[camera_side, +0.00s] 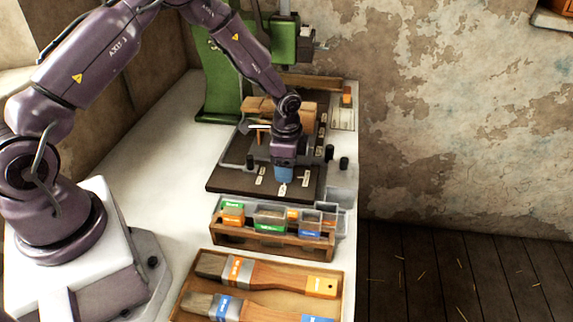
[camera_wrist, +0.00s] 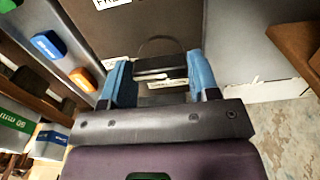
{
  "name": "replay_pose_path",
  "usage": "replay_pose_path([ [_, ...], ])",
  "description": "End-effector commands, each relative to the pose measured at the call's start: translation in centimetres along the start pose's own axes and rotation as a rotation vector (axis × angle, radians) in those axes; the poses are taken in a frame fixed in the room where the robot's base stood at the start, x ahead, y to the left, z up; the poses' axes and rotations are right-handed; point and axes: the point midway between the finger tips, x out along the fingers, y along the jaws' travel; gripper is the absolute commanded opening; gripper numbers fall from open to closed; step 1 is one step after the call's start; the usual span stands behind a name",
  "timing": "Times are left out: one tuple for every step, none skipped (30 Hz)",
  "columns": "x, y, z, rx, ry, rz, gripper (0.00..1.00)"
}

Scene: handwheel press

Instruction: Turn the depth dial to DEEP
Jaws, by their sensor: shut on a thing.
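My gripper (camera_side: 284,176) points down at the front part of the dark base plate (camera_side: 226,181) in the side view, its blue fingers low over the plate. In the wrist view my gripper (camera_wrist: 157,72) has its blue fingers on either side of a dark, bar-like piece, the depth dial (camera_wrist: 160,65), and is shut on it. In the side view the fingers hide the dial. Small white labels (camera_side: 261,176) stand around that spot, one in front of the fingers (camera_side: 283,190) and one to the right (camera_side: 305,178). Their words are too small to read.
The green press (camera_side: 285,42) stands behind, with wooden blocks (camera_side: 292,107) on the plate. Black knobs (camera_side: 329,153) stand at the plate's right edge. A wooden rack of small boxes (camera_side: 275,245) and a tray with brushes (camera_side: 343,270) lie in front. The white table is bare at left.

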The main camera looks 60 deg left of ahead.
Motion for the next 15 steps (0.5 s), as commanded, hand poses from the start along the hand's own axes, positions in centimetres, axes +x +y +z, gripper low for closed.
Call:
replay_pose_path([
  [-0.09,0.01,0.05,0.005,-0.003,0.000,0.32],
  [-0.09,0.01,0.05,0.005,-0.003,0.000,0.32],
  [-0.09,0.01,0.05,0.005,-0.003,0.000,0.32],
  [-0.09,0.01,0.05,0.005,-0.003,0.000,0.32],
  [-0.09,0.01,0.05,0.005,-0.003,0.000,0.32],
  [-0.09,0.01,0.05,0.005,-0.003,0.000,0.32],
  [-0.09,0.01,0.05,0.005,-0.003,0.000,0.32],
  [-0.09,0.01,0.05,0.005,-0.003,0.000,0.58],
  [-0.09,0.01,0.04,0.005,-0.003,0.000,0.67],
  [-0.09,0.01,0.04,0.004,-0.003,0.000,0.74],
  [-0.08,0.01,0.03,0.004,-0.002,0.000,0.81],
  [-0.07,0.01,0.03,0.004,-0.002,0.000,0.81],
  [-0.06,0.01,0.03,0.003,-0.002,0.000,0.81],
  [-0.05,0.00,0.02,0.003,-0.002,0.000,0.81],
  [-0.05,0.01,0.02,0.003,-0.001,0.000,0.81],
])
